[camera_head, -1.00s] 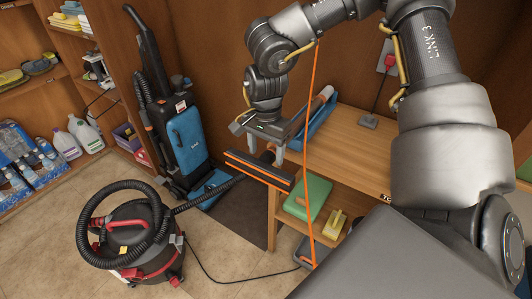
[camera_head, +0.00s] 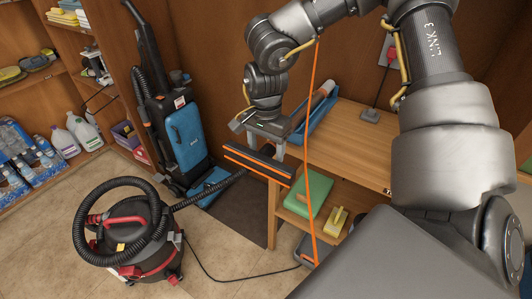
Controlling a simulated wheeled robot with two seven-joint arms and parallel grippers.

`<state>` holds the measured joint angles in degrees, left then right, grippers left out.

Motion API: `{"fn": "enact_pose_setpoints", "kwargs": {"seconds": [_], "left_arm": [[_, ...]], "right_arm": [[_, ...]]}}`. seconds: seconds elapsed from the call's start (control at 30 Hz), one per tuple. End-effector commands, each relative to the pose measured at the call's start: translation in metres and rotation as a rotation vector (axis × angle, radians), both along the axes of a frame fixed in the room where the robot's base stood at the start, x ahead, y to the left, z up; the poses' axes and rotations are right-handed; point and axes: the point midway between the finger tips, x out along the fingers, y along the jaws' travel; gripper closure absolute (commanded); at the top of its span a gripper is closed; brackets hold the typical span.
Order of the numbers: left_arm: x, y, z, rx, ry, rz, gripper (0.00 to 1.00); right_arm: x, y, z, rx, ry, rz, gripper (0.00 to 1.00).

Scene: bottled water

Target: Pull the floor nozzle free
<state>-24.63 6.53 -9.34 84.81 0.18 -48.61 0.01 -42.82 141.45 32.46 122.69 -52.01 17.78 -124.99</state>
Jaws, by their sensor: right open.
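The floor nozzle (camera_head: 257,161) is a long dark bar with orange edges. It lies slanted in front of the left end of the wooden bench. A dark tube (camera_head: 215,189) runs from behind it down left to the black and red canister vacuum (camera_head: 152,250) on the floor. My right gripper (camera_head: 265,143) points down from above, open, with its fingers right at the nozzle's upper side. One finger shows just behind the bar; I cannot tell whether it touches. The joint of nozzle and tube is mostly hidden. My left gripper is not in view.
The wooden bench (camera_head: 350,147) holds a blue tray. A green box (camera_head: 306,198) and a yellow brush (camera_head: 336,222) sit on its lower shelf. A blue upright vacuum (camera_head: 186,138) stands behind left. An orange cord (camera_head: 308,130) hangs beside my right gripper.

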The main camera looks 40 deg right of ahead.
Motion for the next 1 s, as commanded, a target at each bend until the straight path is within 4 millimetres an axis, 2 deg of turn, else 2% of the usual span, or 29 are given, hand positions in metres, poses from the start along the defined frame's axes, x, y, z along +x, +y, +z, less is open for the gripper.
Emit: {"fn": "enact_pose_setpoints", "kwargs": {"seconds": [0.07, 0.8, 1.0], "left_arm": [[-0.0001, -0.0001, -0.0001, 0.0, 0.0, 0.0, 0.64], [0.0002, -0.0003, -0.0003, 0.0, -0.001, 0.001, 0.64], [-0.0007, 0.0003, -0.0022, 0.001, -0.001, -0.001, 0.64]], "right_arm": [[0.0, 0.0, 0.0, 0.0, 0.0, 0.0, 0.4], [0.0, 0.0, -0.0001, 0.0, 0.0, 0.0, 0.88], [-0.0005, 0.0024, -0.0005, 0.0, 0.0, 0.001, 0.88]]}}
